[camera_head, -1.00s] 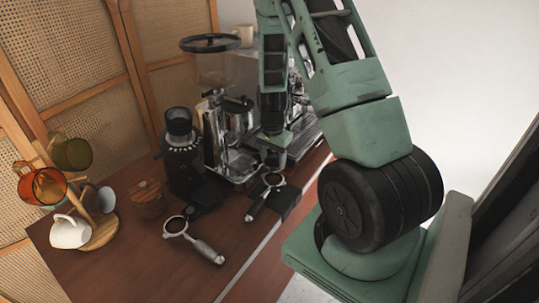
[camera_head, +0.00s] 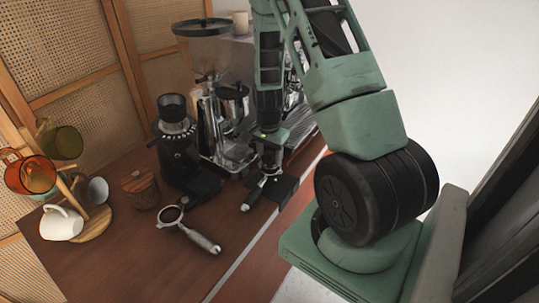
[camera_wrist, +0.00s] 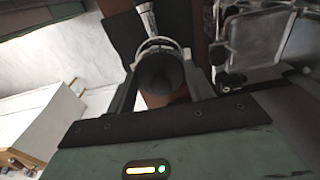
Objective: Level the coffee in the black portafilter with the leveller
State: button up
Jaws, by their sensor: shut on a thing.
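The black portafilter (camera_head: 254,194) rests at the black mat on the cart, its handle pointing toward the front left. My gripper (camera_head: 269,152) is directly above its basket and hides most of it. In the wrist view my gripper (camera_wrist: 160,88) is shut on the leveller (camera_wrist: 160,72), a dark round piece between the fingers. A silver curved rim (camera_wrist: 160,42) shows just beyond the leveller, with the portafilter's handle past it. The leveller is at or just over the basket; I cannot tell whether it touches the coffee, which is hidden.
A second portafilter (camera_head: 196,238) with a grey handle lies on the wooden top. A black grinder (camera_head: 178,150), a wooden canister (camera_head: 141,190) and a mug stand (camera_head: 97,226) are left. The espresso machine (camera_head: 226,140) stands close behind.

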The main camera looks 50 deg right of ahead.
jog(key=shift+f+b, duration=0.8)
jog(key=shift+f, duration=0.2)
dwell(3.2)
